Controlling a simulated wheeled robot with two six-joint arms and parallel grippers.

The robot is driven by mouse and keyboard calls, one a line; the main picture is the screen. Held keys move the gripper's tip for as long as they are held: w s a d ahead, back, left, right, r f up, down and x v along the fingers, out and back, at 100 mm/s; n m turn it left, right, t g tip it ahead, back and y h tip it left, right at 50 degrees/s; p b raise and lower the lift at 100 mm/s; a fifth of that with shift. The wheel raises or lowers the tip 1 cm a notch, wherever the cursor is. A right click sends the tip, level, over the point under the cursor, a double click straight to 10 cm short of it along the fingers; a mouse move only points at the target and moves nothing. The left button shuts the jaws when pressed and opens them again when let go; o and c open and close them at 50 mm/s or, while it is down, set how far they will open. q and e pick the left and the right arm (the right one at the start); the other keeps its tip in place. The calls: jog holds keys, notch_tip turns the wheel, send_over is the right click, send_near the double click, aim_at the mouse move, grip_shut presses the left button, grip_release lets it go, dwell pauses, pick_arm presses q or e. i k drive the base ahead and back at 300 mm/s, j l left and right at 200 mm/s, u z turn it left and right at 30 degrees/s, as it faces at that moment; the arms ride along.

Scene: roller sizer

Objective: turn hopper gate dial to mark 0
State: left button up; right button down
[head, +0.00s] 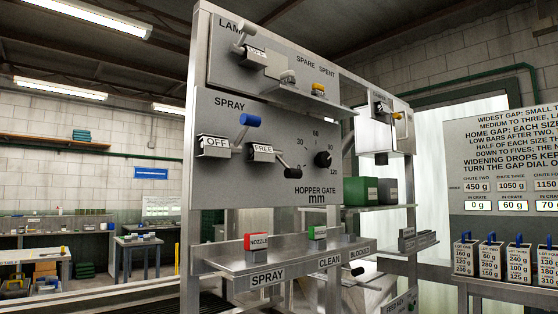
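The hopper gate dial (323,159) is a round black knob on the grey control panel (225,110), above the words HOPPER GATE mm. The marks 30 and 60 show at its upper left and top. The mark 0 and the knob's pointer are too small to make out, so I cannot tell its setting. Neither of my grippers is in view.
Left of the dial are a blue-tipped spray lever (249,120), an OFF tag (215,143), a FREE tag (262,150) and a black-tipped lever (291,172). A metal shelf (215,262) with NOZZLE and other blocks juts out below. The space before the dial looks clear.

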aim_at(323, 159)
jog(key=i+l, duration=0.1)
jog(key=l, duration=0.3)
jog(key=i+l+z, duration=0.1)
jog(key=l, duration=0.35)
jog(key=i+l+z, duration=0.1)
jog(key=l, duration=0.3)
jog(key=i+l, duration=0.15)
jog(key=l, duration=0.25)
